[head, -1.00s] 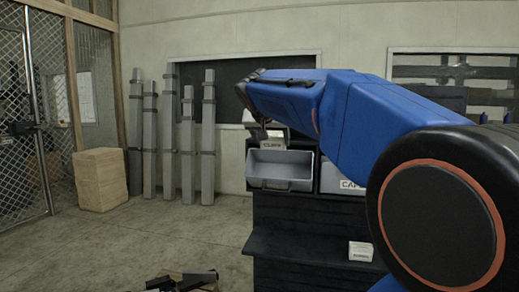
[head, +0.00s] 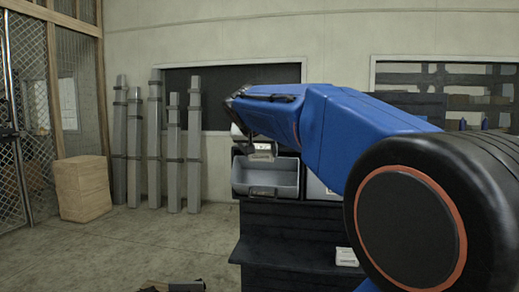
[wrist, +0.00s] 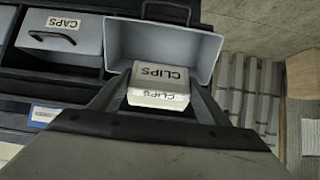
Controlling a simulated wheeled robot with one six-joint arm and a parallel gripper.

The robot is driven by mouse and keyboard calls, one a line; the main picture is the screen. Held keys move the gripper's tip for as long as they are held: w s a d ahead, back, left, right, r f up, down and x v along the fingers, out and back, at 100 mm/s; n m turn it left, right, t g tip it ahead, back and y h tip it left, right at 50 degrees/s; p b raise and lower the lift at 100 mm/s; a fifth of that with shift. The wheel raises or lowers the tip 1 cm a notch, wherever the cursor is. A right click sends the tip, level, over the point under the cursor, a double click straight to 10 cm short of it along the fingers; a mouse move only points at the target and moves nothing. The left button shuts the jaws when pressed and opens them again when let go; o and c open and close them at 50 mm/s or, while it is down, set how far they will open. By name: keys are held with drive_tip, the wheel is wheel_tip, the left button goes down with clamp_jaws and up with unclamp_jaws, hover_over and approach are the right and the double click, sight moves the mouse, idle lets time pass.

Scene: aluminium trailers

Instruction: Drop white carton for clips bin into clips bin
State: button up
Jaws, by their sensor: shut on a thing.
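The white carton (wrist: 158,78), marked CLIPS, is between the two fingers of my gripper (wrist: 158,88) in the wrist view. The gripper is shut on it. The grey clips bin (wrist: 120,42) is an open-topped tray with a dark handle, and the carton overlaps its near edge in that view. In the head view the clips bin (head: 265,180) stands at the front of the dark rack, below the end of my blue arm. The carton (head: 262,151) shows just above the bin's back part. I cannot tell how high it is over the bin.
A grey bin marked CAPS (wrist: 60,42) is beside the clips bin. Another small white carton (head: 346,257) lies on the lower shelf of the dark rack (head: 290,240). Grey posts (head: 155,150) and a wooden crate (head: 82,188) stand at the left, with open floor before them.

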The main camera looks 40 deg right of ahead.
drive_tip(key=w+d+f, duration=0.3)
drive_tip(key=f, duration=0.5)
drive_tip(key=shift+w+d, duration=0.15)
drive_tip(key=shift+d, duration=0.25)
idle(0.7)
drive_tip(key=shift+f, duration=0.1)
drive_tip(key=o, duration=1.2)
drive_tip(key=v, duration=1.7)
drive_tip(key=shift+a, duration=0.15)
drive_tip(key=s+a+f+n+y, duration=0.2)
drive_tip(key=s+a+f, duration=0.4)
drive_tip(key=f, duration=0.6)
drive_tip(key=s+a+f+n+g+y, duration=0.1)
drive_tip(key=s+a+f+n+y, duration=0.2)
drive_tip(key=s+a+f, duration=0.4)
drive_tip(key=s+a+f+n+g+y, duration=0.1)
drive_tip(key=s+a+f+n+y, duration=0.2)
drive_tip(key=s+f, duration=0.7)
drive_tip(key=shift+s+a+f+n, duration=0.1)
drive_tip(key=shift+a+f+n, duration=0.25)
drive_tip(key=shift+a+f, duration=0.55)
drive_tip(key=shift+s+a+f+n, duration=0.1)
drive_tip(key=shift+a+f+n, duration=0.25)
drive_tip(key=shift+f, duration=1)
drive_tip(key=shift+s+a+f+n, duration=0.1)
drive_tip(key=shift+a+f+n, duration=0.2)
drive_tip(key=shift+a+f, duration=0.65)
